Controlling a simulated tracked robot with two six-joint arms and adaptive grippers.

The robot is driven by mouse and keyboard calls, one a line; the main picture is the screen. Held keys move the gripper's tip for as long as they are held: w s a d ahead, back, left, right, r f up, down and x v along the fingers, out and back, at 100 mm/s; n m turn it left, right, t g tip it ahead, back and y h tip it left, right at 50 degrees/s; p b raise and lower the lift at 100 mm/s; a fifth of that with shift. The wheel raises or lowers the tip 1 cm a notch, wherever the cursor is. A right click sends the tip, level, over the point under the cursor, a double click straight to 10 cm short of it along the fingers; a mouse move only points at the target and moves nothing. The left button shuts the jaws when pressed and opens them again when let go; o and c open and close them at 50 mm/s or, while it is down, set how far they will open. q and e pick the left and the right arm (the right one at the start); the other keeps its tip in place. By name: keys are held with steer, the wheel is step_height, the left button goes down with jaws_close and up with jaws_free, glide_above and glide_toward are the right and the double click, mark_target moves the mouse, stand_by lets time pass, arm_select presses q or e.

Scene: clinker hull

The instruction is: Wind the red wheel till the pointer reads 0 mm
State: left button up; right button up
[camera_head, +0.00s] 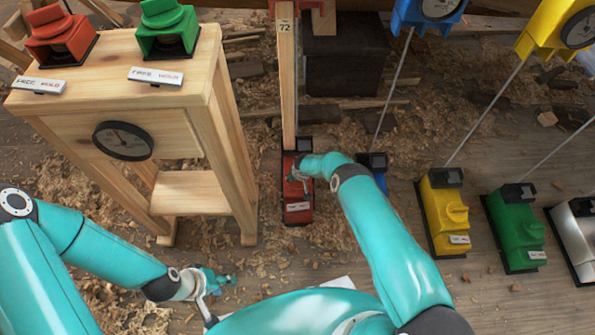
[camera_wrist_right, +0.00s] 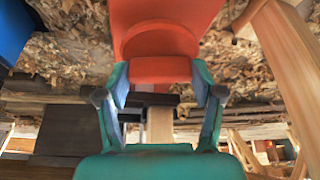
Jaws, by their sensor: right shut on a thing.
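The red unit (camera_head: 298,209) stands on the floor at the middle of the head view, at the foot of an upright wooden post (camera_head: 286,80). My right gripper (camera_head: 298,178) is at the top of this unit. In the right wrist view the jaws (camera_wrist_right: 160,92) are shut on a red block-like part (camera_wrist_right: 160,69), which I take to be the red wheel's grip. The arm and jaws hide part of the wheel in the head view. No pointer reading for the red unit is legible. My left gripper (camera_head: 218,281) is low at left centre, away from the units; its opening is unclear.
A wooden stand (camera_head: 190,88) at left carries red (camera_head: 60,36) and green (camera_head: 167,29) units and a black dial (camera_head: 123,140). Blue (camera_head: 380,178), yellow (camera_head: 440,212), green (camera_head: 517,230) and silver (camera_head: 578,240) units line the right. Wood shavings cover the floor.

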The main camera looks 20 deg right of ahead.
steer(key=shift+m+p, duration=0.4)
steer(key=shift+m, duration=0.1)
steer(key=shift+a, duration=0.1)
steer(key=o, duration=1.1)
steer(key=shift+o, duration=0.2)
steer(key=shift+s+r, duration=0.15)
steer(key=shift+r, duration=0.5)
steer(key=v, duration=1)
steer(key=shift+s+a+r, duration=0.2)
steer(key=shift+s, duration=0.05)
